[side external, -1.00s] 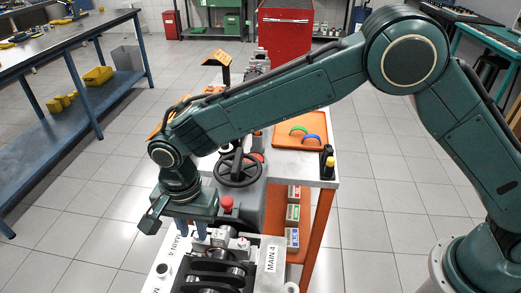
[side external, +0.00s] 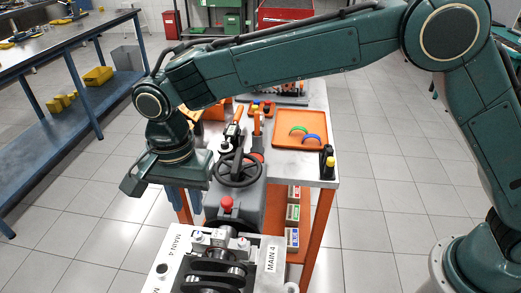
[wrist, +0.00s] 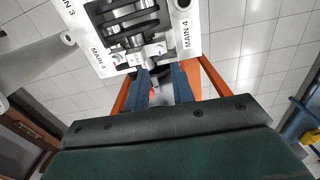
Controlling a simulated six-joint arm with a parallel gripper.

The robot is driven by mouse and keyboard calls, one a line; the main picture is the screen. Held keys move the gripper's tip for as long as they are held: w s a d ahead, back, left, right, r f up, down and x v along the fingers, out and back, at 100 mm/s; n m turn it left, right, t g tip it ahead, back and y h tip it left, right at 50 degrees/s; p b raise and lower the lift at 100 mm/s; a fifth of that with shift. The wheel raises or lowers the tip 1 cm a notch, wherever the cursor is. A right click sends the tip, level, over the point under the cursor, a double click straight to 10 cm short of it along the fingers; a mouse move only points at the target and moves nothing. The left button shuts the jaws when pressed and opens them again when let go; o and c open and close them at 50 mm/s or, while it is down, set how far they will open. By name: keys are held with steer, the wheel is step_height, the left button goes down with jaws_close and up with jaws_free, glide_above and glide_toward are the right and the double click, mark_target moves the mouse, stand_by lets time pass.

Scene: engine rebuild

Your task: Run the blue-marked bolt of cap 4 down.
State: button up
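Main cap 4 (side external: 220,239) sits at the far end of the engine block (side external: 271,252), between two "MAIN 4" labels. It also shows in the wrist view (wrist: 148,54). A pale bolt head (side external: 199,236) shows at its left and another (side external: 243,243) at its right. Their colour marks are too small to tell apart surely. My gripper (side external: 183,204) hangs above and beyond the cap's left side, apart from the bolts. In the wrist view its two dark blue fingers (wrist: 161,80) are spread with nothing held between them. How far the bolts are seated cannot be told.
A red knob (side external: 227,204) and a black handwheel (side external: 238,170) stand just behind the cap. An orange tray (side external: 287,144) with green and blue arched pieces lies on the cart behind. A black-and-yellow item (side external: 327,163) stands at the cart's right edge.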

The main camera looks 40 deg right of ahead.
step_height(320, 180, up, 5)
steer(key=shift+r, duration=0.15)
steer(key=shift+d+r, duration=0.1)
stand_by(0.4)
steer(key=s+d+r+n+t+y, duration=0.1)
steer(key=s+d+r+n, duration=0.15)
steer(key=d+r, duration=0.65)
steer(key=s+d+r+n+t, duration=0.2)
steer(key=s+d, duration=0.2)
steer(key=d, duration=1.1)
steer(key=s+d+f+n+t, duration=0.1)
steer(key=s+d+f+n, duration=0.1)
steer(key=s+d, duration=0.4)
steer(key=s+d+f+n+t+h, duration=0.1)
steer(key=s+d+f+n, duration=0.1)
steer(key=s+d, duration=0.4)
steer(key=shift+s+d+f+n+t, duration=0.25)
steer(key=shift+s+n+t, duration=0.1)
steer(key=shift+s, duration=1.9)
